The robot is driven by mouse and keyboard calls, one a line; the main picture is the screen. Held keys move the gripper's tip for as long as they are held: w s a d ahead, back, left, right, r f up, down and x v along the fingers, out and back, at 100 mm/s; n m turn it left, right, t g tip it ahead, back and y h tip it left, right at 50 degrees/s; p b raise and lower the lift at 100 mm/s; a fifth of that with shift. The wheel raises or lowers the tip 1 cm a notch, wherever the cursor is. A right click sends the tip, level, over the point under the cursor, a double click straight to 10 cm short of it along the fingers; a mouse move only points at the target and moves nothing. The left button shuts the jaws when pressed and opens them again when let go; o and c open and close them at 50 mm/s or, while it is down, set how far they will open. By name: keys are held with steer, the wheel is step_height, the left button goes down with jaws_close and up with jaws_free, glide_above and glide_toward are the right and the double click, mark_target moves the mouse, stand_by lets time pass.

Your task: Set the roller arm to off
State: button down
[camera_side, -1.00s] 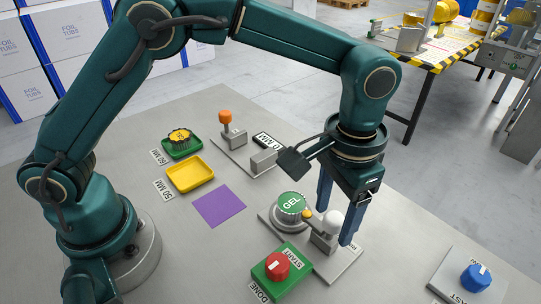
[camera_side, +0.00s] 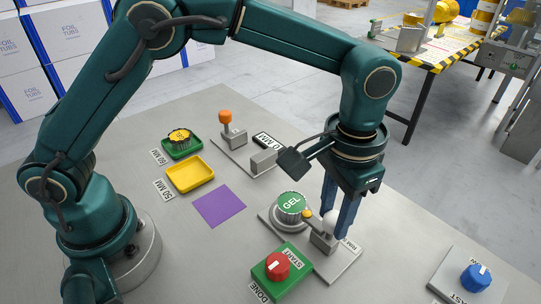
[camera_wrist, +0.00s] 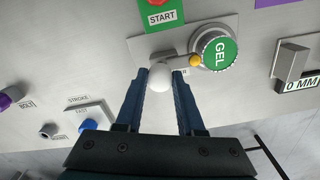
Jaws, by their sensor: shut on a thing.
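The roller arm (camera_side: 319,229) is a short grey lever with a white ball knob and a small orange roller (camera_side: 307,214) at its other end. It is mounted on a grey plate beside a round green-topped GEL cup (camera_side: 291,204). The roller is at the cup's rim; whether it touches cannot be told. My gripper (camera_side: 334,222) points down with its blue fingers shut on the white knob (camera_wrist: 160,76). In the wrist view the knob sits between the fingertips, with the orange roller (camera_wrist: 195,61) and the GEL cup (camera_wrist: 217,54) to the right.
A red dial (camera_side: 277,266) on a green START/DONE plate is in front. A blue dial (camera_side: 475,278) is at the right. An orange-knobbed lever (camera_side: 225,117), yellow tray (camera_side: 190,174), green tray (camera_side: 184,150) and purple square (camera_side: 219,206) lie behind and left.

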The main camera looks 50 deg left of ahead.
stand_by(0.7)
steer(key=shift+w+d+r, duration=0.1)
steer(key=shift+d, duration=1.5)
steer(key=c, duration=0.5)
jaws_free()
step_height(320, 180, up, 5)
